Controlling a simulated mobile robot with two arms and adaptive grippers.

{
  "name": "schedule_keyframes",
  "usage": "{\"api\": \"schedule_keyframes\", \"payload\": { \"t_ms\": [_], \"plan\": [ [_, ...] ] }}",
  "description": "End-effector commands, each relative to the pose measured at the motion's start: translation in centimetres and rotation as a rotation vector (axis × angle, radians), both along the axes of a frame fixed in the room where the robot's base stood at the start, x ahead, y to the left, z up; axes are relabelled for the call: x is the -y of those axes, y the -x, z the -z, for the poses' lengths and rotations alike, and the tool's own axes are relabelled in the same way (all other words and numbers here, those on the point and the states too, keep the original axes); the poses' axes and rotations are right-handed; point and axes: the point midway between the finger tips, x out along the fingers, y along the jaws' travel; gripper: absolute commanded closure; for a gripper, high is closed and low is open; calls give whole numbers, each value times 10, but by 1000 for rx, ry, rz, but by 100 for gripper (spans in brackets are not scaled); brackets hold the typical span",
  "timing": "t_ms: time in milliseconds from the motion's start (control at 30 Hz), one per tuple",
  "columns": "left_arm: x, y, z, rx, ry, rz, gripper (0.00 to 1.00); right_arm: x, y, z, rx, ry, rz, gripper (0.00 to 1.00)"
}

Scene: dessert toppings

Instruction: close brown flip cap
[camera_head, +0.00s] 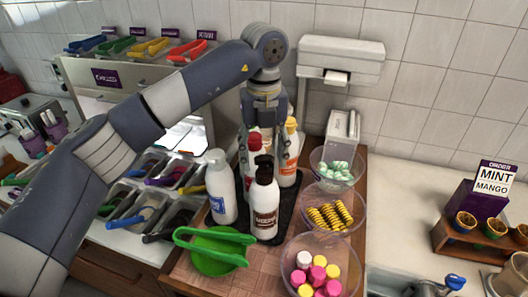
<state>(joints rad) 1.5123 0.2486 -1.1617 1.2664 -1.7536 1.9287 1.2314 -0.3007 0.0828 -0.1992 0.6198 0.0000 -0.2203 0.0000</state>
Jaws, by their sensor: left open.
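A white bottle (265,212) with a brown label stands upright on a black mat among other bottles. Its dark brown cap (264,170) is on top; the picture is too small to tell how its lid sits. My left gripper (267,146) points down from above, its open fingers just over and behind the brown cap. It holds nothing that I can see, and I cannot tell whether it touches the cap. My right gripper is not in view.
A white bottle with a blue label (219,188) stands close left; red and orange-labelled bottles (289,155) stand behind. Clear bowls (318,242) of sweets line the right side. Green tongs (215,245) lie over a green bowl in front. White counter (400,220) is free farther right.

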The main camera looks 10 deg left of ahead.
Motion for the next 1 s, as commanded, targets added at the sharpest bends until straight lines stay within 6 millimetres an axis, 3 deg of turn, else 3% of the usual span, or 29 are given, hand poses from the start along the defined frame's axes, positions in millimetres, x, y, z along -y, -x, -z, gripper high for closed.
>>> {"api": "schedule_keyframes", "payload": {
  "t_ms": [400,600,800,1000],
  "plan": [
    [0,0,10,0,1,1,45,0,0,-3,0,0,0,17],
    [0,0,10,0,1,2,89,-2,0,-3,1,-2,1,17],
    [0,1,12,8,-1,2,89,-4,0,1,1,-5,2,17],
    [2,3,19,86,-23,5,89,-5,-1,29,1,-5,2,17]
  ]
}}
